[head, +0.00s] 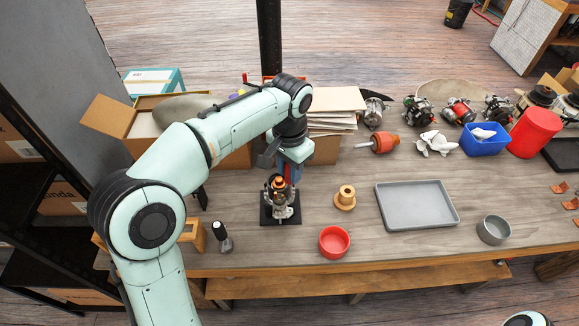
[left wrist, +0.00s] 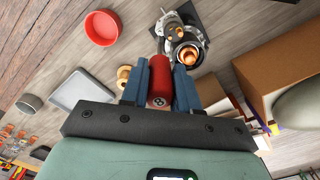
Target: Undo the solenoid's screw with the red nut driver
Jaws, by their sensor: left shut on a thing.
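The unit with the solenoid (head: 280,203), metal with copper-orange parts, stands on a black base plate (head: 268,217) at the left-middle of the table. It also shows at the top of the left wrist view (left wrist: 186,50). My left gripper (head: 290,172) is directly above and beside this unit, pointing down. In the left wrist view its blue fingers are shut on the red nut driver (left wrist: 160,88), whose handle lies between them. The driver's far end points toward the unit; whether it touches the screw I cannot tell. The screw is not distinguishable. My right gripper is out of view.
A wooden spool-like piece (head: 345,197), a red bowl (head: 334,242), a grey tray (head: 449,196) and a grey bowl (head: 494,230) lie to the right. A dark-handled tool (head: 222,238) stands at the left. Boxes and several motor units line the back.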

